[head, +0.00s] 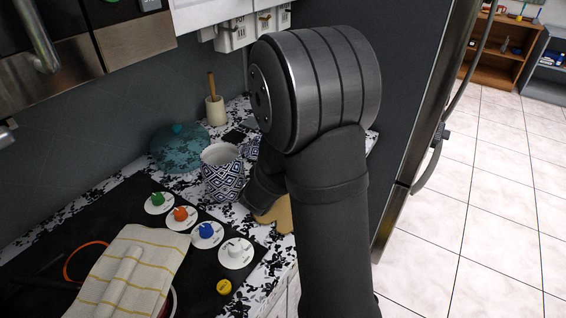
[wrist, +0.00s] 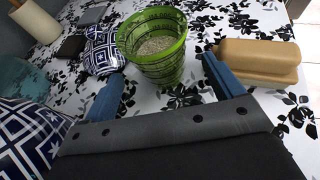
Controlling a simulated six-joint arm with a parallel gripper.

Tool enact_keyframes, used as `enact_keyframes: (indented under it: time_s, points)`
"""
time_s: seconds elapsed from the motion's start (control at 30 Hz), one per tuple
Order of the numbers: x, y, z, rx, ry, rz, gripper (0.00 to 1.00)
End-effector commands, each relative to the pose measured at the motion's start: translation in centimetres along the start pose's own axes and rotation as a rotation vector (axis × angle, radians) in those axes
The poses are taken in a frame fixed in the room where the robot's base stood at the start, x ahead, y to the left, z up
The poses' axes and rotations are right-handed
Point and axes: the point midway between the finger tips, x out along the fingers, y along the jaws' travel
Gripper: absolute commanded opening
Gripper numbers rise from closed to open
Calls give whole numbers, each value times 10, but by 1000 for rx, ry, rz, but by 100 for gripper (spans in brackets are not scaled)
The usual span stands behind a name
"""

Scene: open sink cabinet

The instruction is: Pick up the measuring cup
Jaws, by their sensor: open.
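A green see-through cup with dark markings (wrist: 155,50), which I take to be the measuring cup, stands upright on the patterned counter in the wrist view. Grainy pale stuff shows inside it. My gripper (wrist: 163,72) is open, its two blue fingers spread on the near left and near right of the cup. The fingers are empty, and I cannot tell whether either touches the cup. In the head view my arm hides the cup, and only part of my gripper (head: 262,190) shows above the counter.
A blue-and-white pitcher (head: 222,172) stands left of my gripper, with a teal lidded pot (head: 178,150) behind it. A tan block-like object (wrist: 255,60) lies right of the cup. A smaller blue-and-white item (wrist: 103,52) is close on its left. The stove (head: 60,235) holds a striped towel (head: 130,270).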

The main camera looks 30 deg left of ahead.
Motion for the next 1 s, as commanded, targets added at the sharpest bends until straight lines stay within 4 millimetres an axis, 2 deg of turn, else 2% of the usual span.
enact_keyframes:
  time_s: [0.33,0.67,0.9,0.93,1.0]
  points:
    - [48,0,0,0,1,-2,86]
    - [54,0,0,-1,1,-1,86]
    - [54,0,0,-1,0,-1,39]
    - [54,0,0,-1,0,-1,34]
    - [54,0,0,0,0,-1,34]
